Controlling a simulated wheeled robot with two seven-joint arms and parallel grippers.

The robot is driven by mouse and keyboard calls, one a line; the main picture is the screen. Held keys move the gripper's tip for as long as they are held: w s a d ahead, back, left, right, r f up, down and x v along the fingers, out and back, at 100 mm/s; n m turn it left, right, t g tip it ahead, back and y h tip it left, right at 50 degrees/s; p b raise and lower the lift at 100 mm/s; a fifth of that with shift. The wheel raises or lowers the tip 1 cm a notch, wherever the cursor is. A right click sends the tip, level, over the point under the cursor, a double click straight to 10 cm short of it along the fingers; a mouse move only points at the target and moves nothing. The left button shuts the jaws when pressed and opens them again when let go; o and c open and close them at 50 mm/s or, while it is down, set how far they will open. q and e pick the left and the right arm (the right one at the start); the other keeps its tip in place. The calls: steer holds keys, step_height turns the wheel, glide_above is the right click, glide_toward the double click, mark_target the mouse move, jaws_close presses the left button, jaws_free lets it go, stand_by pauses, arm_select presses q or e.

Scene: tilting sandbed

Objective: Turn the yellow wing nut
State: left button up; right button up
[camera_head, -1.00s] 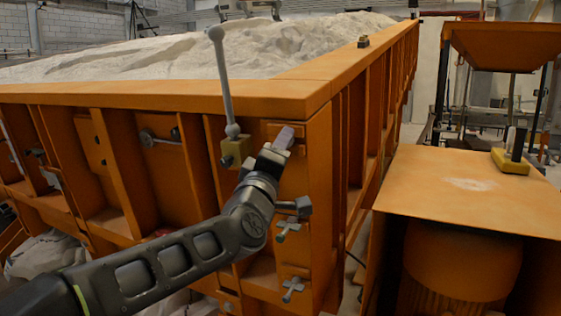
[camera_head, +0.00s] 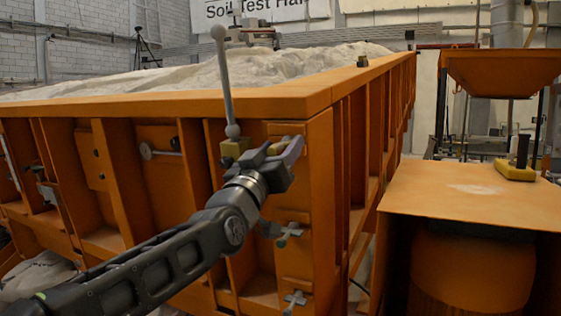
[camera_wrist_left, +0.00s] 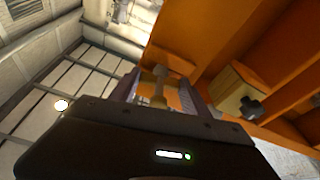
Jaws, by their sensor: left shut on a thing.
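The yellow wing nut (camera_wrist_left: 160,86) shows between the fingers of my left gripper (camera_wrist_left: 158,92) in the left wrist view, its lower part partly hidden by the gripper body. In the head view, my left gripper (camera_head: 284,154) is at the upper right corner panel of the orange sandbed wall, and only a small yellowish bit shows behind its fingers. The gripper is shut on the wing nut. My right gripper is in neither view.
A grey ball-ended lever (camera_head: 225,85) rises from a yellow block (camera_head: 235,147) just left of the gripper. Grey wing nuts sit below on the panel, one (camera_head: 288,234) near my wrist and one (camera_head: 295,298) lower. An orange cabinet (camera_head: 470,195) stands right, beyond a gap.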

arm_select(q)
steer(key=shift+f+m+h+b, duration=0.1)
steer(key=shift+m+h+b, duration=0.4)
steer(key=shift+m, duration=0.8)
steer(key=o, duration=1.4)
steer(key=shift+s+a+f+b, duration=0.1)
steer(key=shift+s+a+b, duration=0.1)
steer(key=shift+s+b, duration=0.15)
steer(key=b+v, duration=0.2)
steer(key=v, duration=0.5)
